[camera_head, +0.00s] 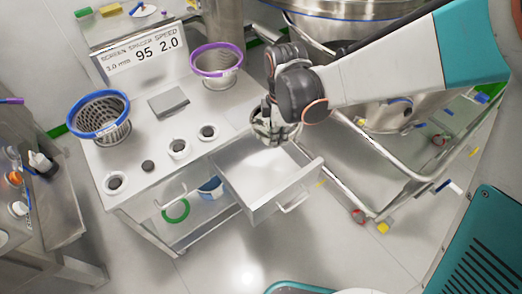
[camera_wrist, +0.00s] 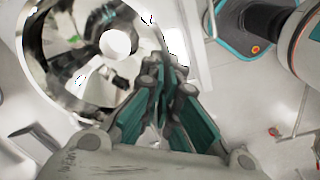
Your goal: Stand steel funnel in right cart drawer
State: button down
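The right cart drawer (camera_head: 308,178) is pulled open, and its visible floor is bare. My gripper (camera_head: 275,138) is over the back part of this drawer. In the wrist view my gripper (camera_wrist: 166,80) has its teal-padded fingers brought close together at the rim of the steel funnel (camera_wrist: 60,75). The funnel is a wide shiny cone with a bright round opening in its middle, seen to the left of the fingers. In the head view my gripper and arm mostly hide the funnel. Whether it touches the drawer floor cannot be told.
The cart top (camera_head: 140,165) holds a blue-rimmed sieve (camera_head: 98,116), a purple-rimmed sieve (camera_head: 217,62), a grey block (camera_head: 169,101) and several small round cups. A large steel vessel (camera_head: 345,20) and tubular frame stand to the right. Open floor lies before the drawer.

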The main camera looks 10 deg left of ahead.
notch_tip(320, 180, down, 19)
jog(key=s+a+n+b, duration=0.1)
jog(key=a+n+b, duration=0.1)
jog(key=b, duration=0.5)
jog(key=shift+s+f, duration=0.2)
jog(key=shift+s, duration=0.05)
jog(key=shift+f+b, duration=0.3)
jog(key=c, duration=1.8)
grip_release()
jog(key=shift+r, duration=0.1)
jog(key=shift+r, duration=0.1)
notch_tip(320, 180, up, 12)
jog(key=p, duration=0.4)
jog(key=shift+p, duration=0.4)
jog(key=shift+s+r, duration=0.1)
